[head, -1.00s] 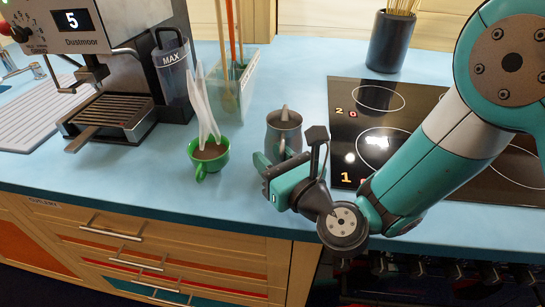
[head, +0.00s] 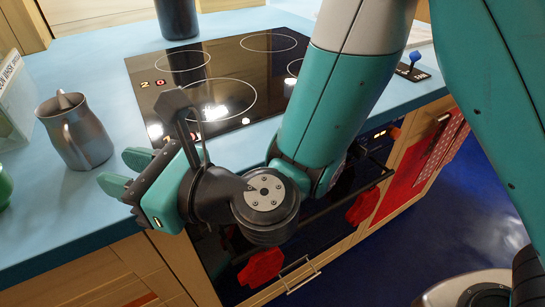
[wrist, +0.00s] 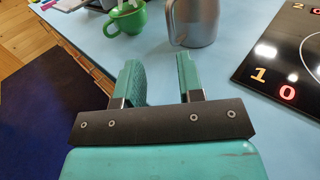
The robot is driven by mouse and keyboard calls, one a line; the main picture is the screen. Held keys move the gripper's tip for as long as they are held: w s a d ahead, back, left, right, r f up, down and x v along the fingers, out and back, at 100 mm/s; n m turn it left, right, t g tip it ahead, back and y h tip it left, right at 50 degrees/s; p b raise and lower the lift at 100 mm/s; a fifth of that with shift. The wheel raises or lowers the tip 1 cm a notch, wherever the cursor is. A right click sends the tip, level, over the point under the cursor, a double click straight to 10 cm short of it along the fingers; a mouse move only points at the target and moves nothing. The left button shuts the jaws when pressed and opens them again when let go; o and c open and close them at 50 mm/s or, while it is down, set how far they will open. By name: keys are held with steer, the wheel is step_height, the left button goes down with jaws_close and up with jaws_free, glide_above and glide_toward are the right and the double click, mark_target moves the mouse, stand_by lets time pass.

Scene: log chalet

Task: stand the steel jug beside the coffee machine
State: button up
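The steel jug (head: 78,138) stands upright on the blue counter at the left of the head view. It also shows at the top of the wrist view (wrist: 193,22), beyond the fingertips. My gripper (head: 122,172) is just to the right and front of the jug, over the counter's front edge. Its two green fingers are spread with nothing between them, as the wrist view (wrist: 158,72) also shows. The jug is not between the fingers. The coffee machine is out of both current views.
A green cup (wrist: 126,20) stands left of the jug in the wrist view. The black hob (head: 225,75) lies right of the jug, with a dark pot (head: 177,18) behind it. A clear container (head: 12,100) is at the far left. Bare counter (head: 65,205) shows in front of the jug.

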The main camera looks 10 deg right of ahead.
steer(key=s+d+n+g+h, duration=0.3)
steer(key=d+n+h, duration=0.3)
steer(key=d+n, duration=0.8)
steer(key=s+d+n+g+h, duration=0.3)
steer(key=d+n+h, duration=0.3)
steer(key=d+n, duration=0.8)
steer(key=shift+d+r+n+g, duration=0.25)
steer(key=shift+r+n+g, duration=0.1)
steer(key=shift+n+g, duration=0.45)
step_height(320, 180, up, 12)
steer(key=p, duration=1.2)
steer(key=shift+r, duration=0.1)
